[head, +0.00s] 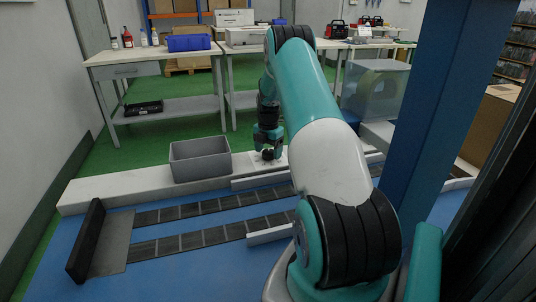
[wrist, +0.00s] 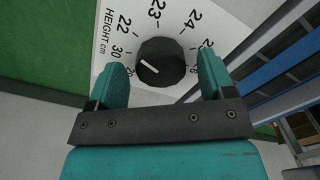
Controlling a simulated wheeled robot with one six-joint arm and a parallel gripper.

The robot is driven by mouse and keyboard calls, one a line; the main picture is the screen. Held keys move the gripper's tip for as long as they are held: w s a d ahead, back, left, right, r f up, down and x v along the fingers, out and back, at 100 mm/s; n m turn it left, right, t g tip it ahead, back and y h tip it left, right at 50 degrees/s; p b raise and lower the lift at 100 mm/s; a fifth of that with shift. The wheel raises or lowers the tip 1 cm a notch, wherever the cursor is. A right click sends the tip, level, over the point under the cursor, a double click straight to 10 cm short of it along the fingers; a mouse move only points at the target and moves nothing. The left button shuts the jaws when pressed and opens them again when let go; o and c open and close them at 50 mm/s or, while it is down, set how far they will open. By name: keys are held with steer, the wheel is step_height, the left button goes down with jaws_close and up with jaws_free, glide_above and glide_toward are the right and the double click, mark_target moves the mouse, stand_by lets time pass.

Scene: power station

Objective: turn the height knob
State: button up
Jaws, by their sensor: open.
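In the wrist view, the height knob (wrist: 163,60) is a round black dial with a short white pointer line on its face. It sits on a white scale plate (wrist: 177,12) marked "HEIGHT cm" with numbers around the dial. The pointer slants to the upper left, roughly toward the space between 30 and 22. My gripper (wrist: 164,75) is open, with one teal finger on each side of the knob and visible gaps to it. In the head view, my gripper (head: 268,148) points down at the white ledge (head: 120,186); the knob is hard to make out there.
A grey bin (head: 200,160) stands on the ledge just left of my gripper. In front lies a blue surface (head: 190,262) with dark segmented strips (head: 205,207). A blue post (head: 415,110) rises at right. Workbenches (head: 150,58) stand behind.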

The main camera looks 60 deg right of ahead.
steer(key=shift+f, duration=0.4)
